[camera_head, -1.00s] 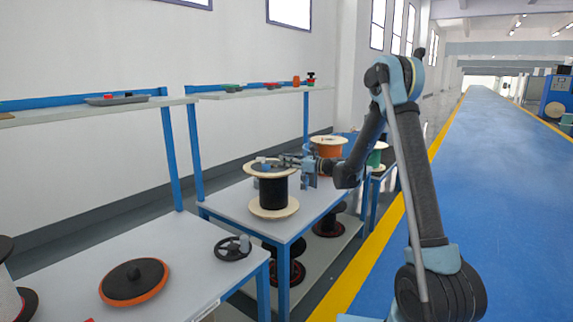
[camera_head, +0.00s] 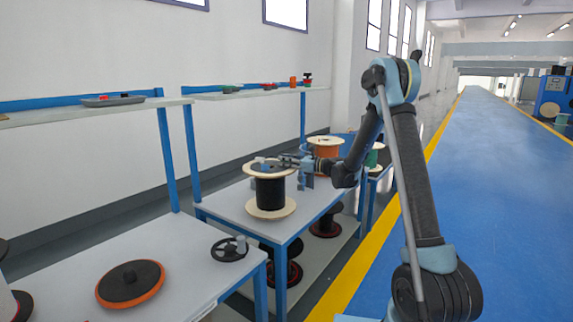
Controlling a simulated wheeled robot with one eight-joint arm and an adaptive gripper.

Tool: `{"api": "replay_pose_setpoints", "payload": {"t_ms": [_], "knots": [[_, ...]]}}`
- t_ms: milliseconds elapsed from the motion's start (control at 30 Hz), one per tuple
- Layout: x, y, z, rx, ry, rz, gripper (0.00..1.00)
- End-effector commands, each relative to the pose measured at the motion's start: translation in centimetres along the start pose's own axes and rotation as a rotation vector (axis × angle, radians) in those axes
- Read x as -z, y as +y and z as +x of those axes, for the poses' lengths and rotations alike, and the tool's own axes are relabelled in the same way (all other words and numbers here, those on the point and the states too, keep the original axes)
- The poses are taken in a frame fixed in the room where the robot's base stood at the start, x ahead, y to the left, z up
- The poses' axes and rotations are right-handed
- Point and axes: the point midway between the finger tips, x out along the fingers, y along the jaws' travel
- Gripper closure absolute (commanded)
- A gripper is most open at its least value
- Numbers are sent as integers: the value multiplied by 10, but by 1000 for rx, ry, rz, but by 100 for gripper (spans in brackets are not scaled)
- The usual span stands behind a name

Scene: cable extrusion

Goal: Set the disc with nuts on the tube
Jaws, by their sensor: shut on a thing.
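My gripper (camera_head: 284,161) is at the top right of a spool of black cable (camera_head: 270,192) with pale wooden flanges. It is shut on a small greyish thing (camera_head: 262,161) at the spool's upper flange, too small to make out. I cannot tell whether that thing touches the flange or is the disc with nuts. A dark spoked wheel (camera_head: 221,251) with a small grey cylinder (camera_head: 241,243) at its edge lies on the near table. An orange-rimmed black disc (camera_head: 131,284) lies nearer. I cannot tell for sure which part is the tube.
The near table (camera_head: 170,245) and the spool table (camera_head: 232,207) stand in a row. An orange spool (camera_head: 325,150) stands behind my gripper. Shelves (camera_head: 165,105) with small parts run above. Dark spools (camera_head: 327,224) sit below. The blue floor lane (camera_head: 500,200) at right is clear.

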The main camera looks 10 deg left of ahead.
Motion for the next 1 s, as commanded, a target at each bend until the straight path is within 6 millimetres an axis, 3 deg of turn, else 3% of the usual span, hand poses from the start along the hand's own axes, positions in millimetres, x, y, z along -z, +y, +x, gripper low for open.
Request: {"api": "replay_pose_setpoints", "payload": {"t_ms": [1000], "knots": [[0,-10,4,0,-1,1,100]]}}
